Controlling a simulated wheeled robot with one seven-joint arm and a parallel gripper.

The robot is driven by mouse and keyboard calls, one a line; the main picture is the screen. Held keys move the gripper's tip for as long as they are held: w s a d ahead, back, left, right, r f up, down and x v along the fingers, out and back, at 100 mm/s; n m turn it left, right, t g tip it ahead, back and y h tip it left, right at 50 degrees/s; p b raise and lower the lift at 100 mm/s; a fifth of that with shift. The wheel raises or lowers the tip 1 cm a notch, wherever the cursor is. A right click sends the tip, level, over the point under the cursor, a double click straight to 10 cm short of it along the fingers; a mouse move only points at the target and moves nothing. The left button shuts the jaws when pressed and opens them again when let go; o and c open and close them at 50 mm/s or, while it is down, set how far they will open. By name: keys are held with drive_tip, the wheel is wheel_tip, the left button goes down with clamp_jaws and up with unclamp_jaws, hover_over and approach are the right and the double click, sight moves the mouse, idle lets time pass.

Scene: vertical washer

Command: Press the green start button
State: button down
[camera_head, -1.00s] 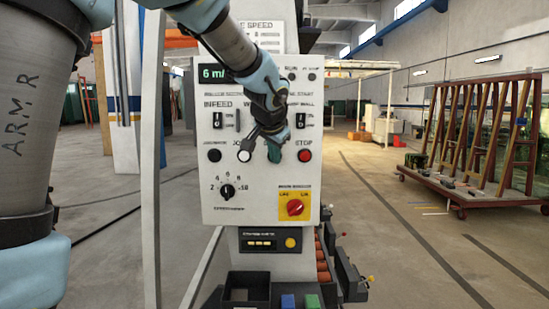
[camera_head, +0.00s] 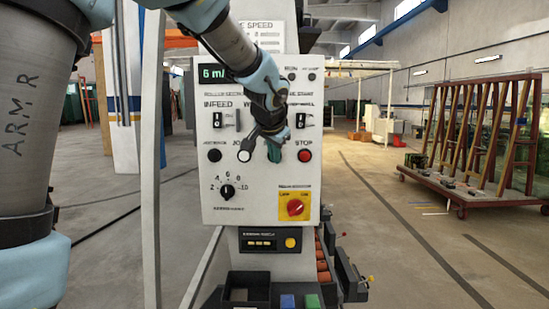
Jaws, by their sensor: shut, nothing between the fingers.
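The green start button (camera_head: 274,155) is on the grey control panel (camera_head: 225,214), between the white button (camera_head: 244,156) on its left and the red stop button (camera_head: 304,156) on its right. Its upper part is covered by my gripper. My gripper (camera_head: 273,139) hangs down in front of the panel from the upper left, right over the green button's upper edge. It is shut and looks empty. Its fingertips are small and dark here, and I cannot tell whether they touch the button or stop short of it.
A black button (camera_head: 214,155) sits further left in the row. Below are a black dial (camera_head: 227,191) and a red rotary switch on a yellow plate (camera_head: 295,207). A green display (camera_head: 212,73) is above. A glass rack (camera_head: 470,140) stands at right, with open floor between.

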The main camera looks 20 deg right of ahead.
drive_tip(key=shift+w, duration=0.2)
drive_tip(key=shift+w+d, duration=0.15)
drive_tip(key=shift+w, duration=0.05)
drive_tip(key=shift+w+d+p, duration=0.25)
drive_tip(key=shift+w+p, duration=0.05)
drive_tip(key=shift+w, duration=0.2)
idle(0.8)
drive_tip(key=shift+s, duration=0.1)
drive_tip(key=shift+s+a+b, duration=0.4)
drive_tip(key=shift+s+b, duration=0.3)
drive_tip(key=shift+s, duration=0.1)
